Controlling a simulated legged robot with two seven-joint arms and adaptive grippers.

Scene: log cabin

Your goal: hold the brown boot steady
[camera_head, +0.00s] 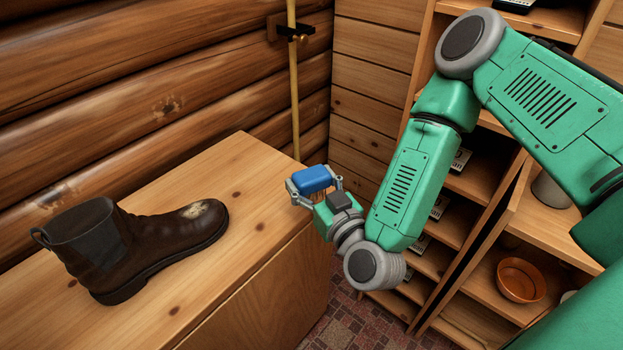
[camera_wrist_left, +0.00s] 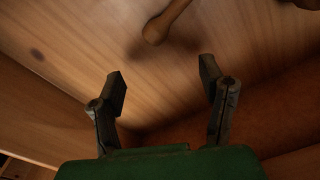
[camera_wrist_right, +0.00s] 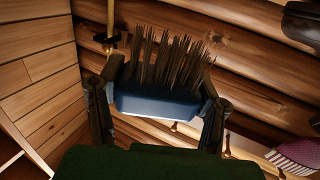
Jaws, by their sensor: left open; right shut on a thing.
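The brown boot (camera_head: 150,250) stands upright on the wooden top (camera_head: 240,165) at the left of the head view, its toe pointing right. It has a dark grey elastic panel and a pale scuffed patch on the toe. My right gripper (camera_head: 314,186) is shut on a blue brush (camera_wrist_right: 155,103), apart from the boot and to its right. The brush's dark bristles stick up in the right wrist view. My left gripper (camera_wrist_left: 164,85) is open and empty in the left wrist view; it is outside the head view. No boot is recognisable between its fingers.
A knobbed brown piece (camera_wrist_left: 155,30) shows beyond the left fingers. A log wall (camera_head: 150,90) runs behind the wooden top. A shelf unit (camera_head: 470,185) with an orange bowl (camera_head: 520,280) stands at right. A striped cloth (camera_wrist_right: 297,155) shows in the right wrist view.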

